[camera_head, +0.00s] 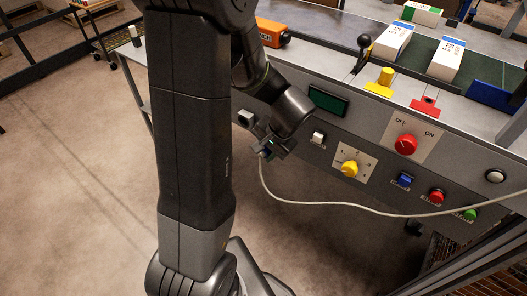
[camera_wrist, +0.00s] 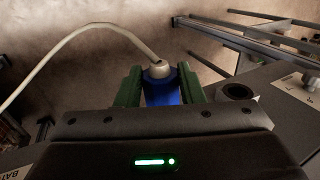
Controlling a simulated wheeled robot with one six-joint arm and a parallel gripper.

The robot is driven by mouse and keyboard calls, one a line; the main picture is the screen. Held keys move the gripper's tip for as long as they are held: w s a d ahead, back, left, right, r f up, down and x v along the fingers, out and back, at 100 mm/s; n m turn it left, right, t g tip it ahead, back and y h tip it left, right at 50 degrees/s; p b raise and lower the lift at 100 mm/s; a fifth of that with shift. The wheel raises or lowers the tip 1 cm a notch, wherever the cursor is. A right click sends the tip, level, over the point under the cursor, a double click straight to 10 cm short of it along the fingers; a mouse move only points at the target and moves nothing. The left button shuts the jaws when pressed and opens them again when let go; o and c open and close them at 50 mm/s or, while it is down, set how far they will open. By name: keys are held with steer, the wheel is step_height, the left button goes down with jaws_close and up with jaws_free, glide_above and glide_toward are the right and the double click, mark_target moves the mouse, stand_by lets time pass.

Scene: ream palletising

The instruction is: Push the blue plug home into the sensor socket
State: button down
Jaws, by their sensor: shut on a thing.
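My gripper (camera_head: 269,148) is in front of the slanted control panel, towards its left end. In the wrist view its green finger pads (camera_wrist: 160,88) are shut on the blue plug (camera_wrist: 162,93). The plug's grey cable end points away from the gripper body, and its far side is hidden. In the head view the plug is mostly hidden by the fingers. A dark round opening in a pale housing (camera_wrist: 238,91) is just right of the fingers, apart from the plug. I cannot tell whether this is the sensor socket. A pale fitting (camera_head: 318,137) shows right of the gripper.
The pale cable (camera_head: 380,211) hangs from the plug and runs right across the panel front. A yellow knob (camera_head: 349,169), red rotary switch (camera_head: 405,145) and several buttons are on the panel. White-wrapped reams (camera_head: 393,40) lie above. The floor at left is clear.

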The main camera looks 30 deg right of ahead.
steer(key=shift+w+d, duration=0.15)
steer(key=shift+d, duration=0.25)
steer(key=c, duration=0.9)
jaws_free()
steer(key=v, duration=1.3)
steer(key=shift+d+r, duration=0.15)
steer(key=shift+r, duration=0.2)
